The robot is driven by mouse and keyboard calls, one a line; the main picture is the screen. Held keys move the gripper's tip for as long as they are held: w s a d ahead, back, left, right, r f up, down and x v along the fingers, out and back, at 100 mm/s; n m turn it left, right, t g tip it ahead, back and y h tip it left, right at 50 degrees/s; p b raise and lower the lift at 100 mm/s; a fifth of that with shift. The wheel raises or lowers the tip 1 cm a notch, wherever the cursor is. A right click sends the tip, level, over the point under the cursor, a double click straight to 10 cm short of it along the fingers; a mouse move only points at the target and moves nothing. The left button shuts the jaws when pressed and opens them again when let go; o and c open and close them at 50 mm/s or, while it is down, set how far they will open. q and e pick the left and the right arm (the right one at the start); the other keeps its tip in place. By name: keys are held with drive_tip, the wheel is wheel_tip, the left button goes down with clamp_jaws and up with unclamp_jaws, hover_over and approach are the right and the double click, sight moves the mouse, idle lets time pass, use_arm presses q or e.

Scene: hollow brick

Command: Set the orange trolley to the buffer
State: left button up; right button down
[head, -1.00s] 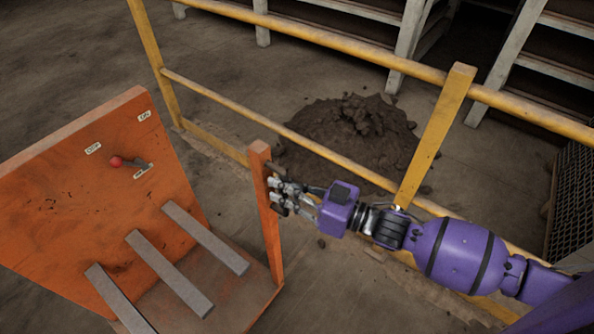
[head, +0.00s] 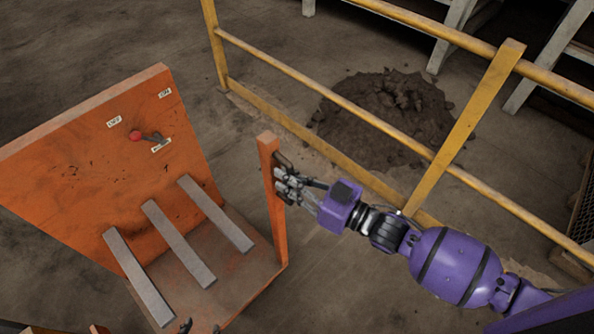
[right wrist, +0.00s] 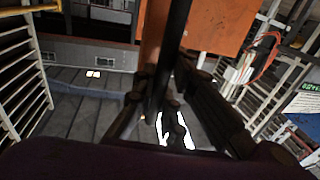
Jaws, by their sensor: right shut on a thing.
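The orange trolley (head: 95,165) fills the left of the head view. It has a tall orange panel, a lever with a red knob (head: 135,136) between small labels, a deck with grey bars (head: 178,243), and an upright orange post (head: 273,195). My right gripper (head: 284,180) is shut on the dark handle at this post; in the right wrist view its fingers (right wrist: 163,92) close around the dark upright bar (right wrist: 177,35). Small dark tips at the head view's bottom edge may be my left gripper (head: 187,325); its jaws cannot be made out. I cannot identify a buffer.
A yellow railing (head: 340,95) runs behind the post and my right arm. A heap of dark soil (head: 385,118) lies beyond it. Pale racks (head: 455,30) stand at the back right. The floor behind the trolley panel (head: 90,45) is clear.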

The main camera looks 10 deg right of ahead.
drive_tip(key=shift+s+a+f+p, duration=0.1)
drive_tip(key=shift+s+a+p, duration=0.1)
drive_tip(key=shift+s+a, duration=0.55)
drive_tip(key=shift+s+a+p, duration=0.15)
drive_tip(key=shift+s+a, duration=0.4)
drive_tip(key=shift+a, duration=0.3)
drive_tip(key=c, duration=1.8)
unclamp_jaws()
drive_tip(key=shift+s+a, duration=0.1)
drive_tip(key=shift+o, duration=0.2)
drive_tip(key=v, duration=1.2)
